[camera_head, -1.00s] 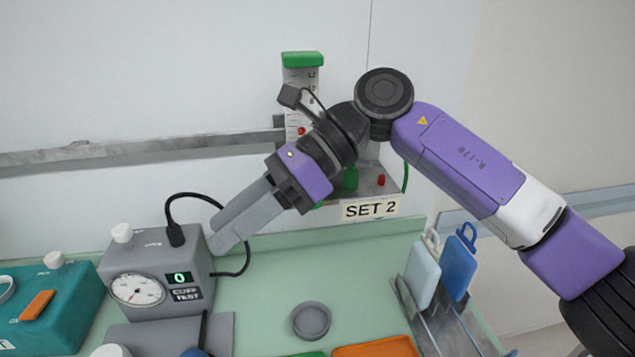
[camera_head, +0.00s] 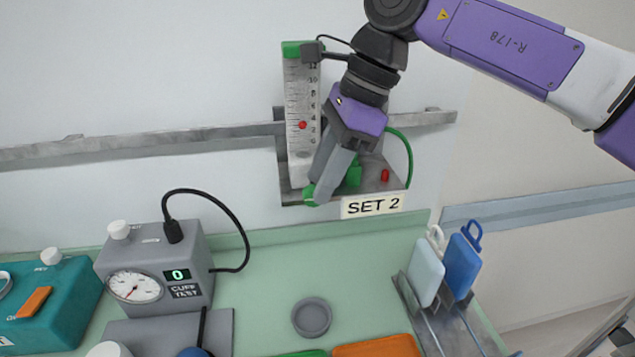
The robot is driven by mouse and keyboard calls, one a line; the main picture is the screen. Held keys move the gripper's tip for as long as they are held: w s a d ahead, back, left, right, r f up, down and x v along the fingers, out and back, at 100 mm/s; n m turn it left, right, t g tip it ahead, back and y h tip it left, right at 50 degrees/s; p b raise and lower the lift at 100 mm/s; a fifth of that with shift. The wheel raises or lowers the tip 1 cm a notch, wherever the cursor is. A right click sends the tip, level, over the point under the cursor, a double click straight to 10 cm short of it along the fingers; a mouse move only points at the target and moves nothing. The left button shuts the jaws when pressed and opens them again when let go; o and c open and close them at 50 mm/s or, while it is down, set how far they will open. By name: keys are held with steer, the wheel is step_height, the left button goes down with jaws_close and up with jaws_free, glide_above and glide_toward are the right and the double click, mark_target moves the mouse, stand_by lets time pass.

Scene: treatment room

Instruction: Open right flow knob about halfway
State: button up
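A flow meter (camera_head: 296,85) with a green cap and a numbered scale stands on the wall rail. A "SET 2" label (camera_head: 373,206) is on the bracket below. My wrist hides the area right of the scale.
A green hose (camera_head: 408,150) curves at the bracket's right, near a small red part (camera_head: 385,175). On the green counter (camera_head: 265,270) stand a grey cuff tester (camera_head: 150,260), a grey round dish (camera_head: 311,318) and a rack with a blue item (camera_head: 462,265).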

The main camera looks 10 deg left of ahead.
steer(key=shift+x, duration=1)
steer(key=shift+c, duration=0.2)
jaws_close()
steer(key=shift+s+a, duration=0.1)
